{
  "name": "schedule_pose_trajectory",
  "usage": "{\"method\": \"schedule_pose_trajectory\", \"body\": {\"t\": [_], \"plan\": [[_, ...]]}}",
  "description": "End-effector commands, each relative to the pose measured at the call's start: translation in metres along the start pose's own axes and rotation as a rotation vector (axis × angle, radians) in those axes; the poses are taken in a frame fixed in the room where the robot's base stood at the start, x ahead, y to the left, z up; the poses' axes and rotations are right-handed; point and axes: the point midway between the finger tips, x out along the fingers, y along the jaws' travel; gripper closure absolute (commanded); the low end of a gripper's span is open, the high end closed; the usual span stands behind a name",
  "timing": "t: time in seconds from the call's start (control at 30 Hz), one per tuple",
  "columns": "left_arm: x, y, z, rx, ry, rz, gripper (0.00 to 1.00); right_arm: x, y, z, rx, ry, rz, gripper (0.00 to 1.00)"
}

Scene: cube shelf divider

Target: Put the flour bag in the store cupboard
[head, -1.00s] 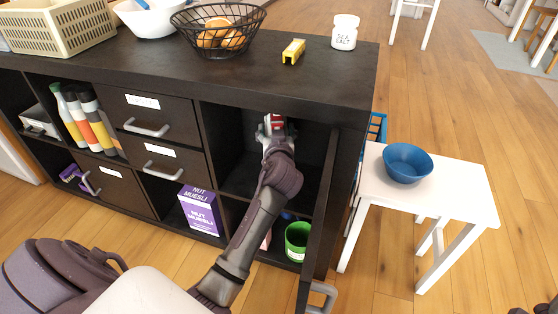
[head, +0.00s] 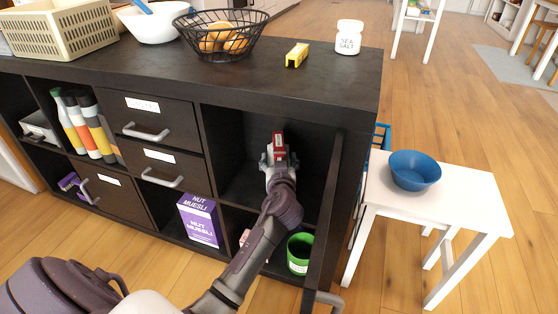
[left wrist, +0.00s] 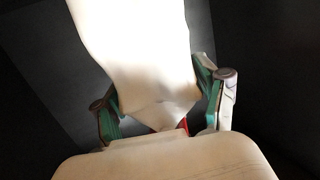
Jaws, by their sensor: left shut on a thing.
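The flour bag (head: 279,142), red and white at the end I can see, is inside the dark upper-right compartment of the shelf unit. My left gripper (head: 277,160) reaches into that compartment and is shut on the bag. In the left wrist view the pale bag (left wrist: 135,50) stands between the two green-lined fingers of the gripper (left wrist: 165,108), against dark walls. The compartment is the cupboard (head: 235,125) with its dark door (head: 327,215) swung open on the right. I cannot tell whether the bag touches the cupboard floor. My right gripper is not in view.
On top are a wire fruit basket (head: 222,38), a yellow object (head: 297,55) and a salt jar (head: 348,37). A white side table (head: 460,205) with a blue bowl (head: 414,171) is at right.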

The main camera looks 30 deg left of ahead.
Motion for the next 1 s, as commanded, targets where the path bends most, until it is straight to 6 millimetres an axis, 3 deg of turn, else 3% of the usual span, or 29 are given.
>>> {"method": "schedule_pose_trajectory", "body": {"t": [0.03,0.17,0.57,0.67,1.0], "plan": [[0.0,0.0,0.001,0.0,0.0,0.0,0.23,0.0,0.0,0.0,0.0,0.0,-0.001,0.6],[0.0,0.0,0.001,0.0,0.0,0.0,0.01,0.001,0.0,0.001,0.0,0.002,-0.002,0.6],[-0.001,0.0,-0.002,0.0,0.0,0.0,0.01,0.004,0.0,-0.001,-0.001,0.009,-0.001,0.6],[-0.013,0.001,-0.001,-0.001,-0.002,0.002,0.01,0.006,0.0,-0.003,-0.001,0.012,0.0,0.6],[-0.085,0.0,-0.001,-0.002,-0.004,0.001,0.01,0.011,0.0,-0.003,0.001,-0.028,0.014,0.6]]}}
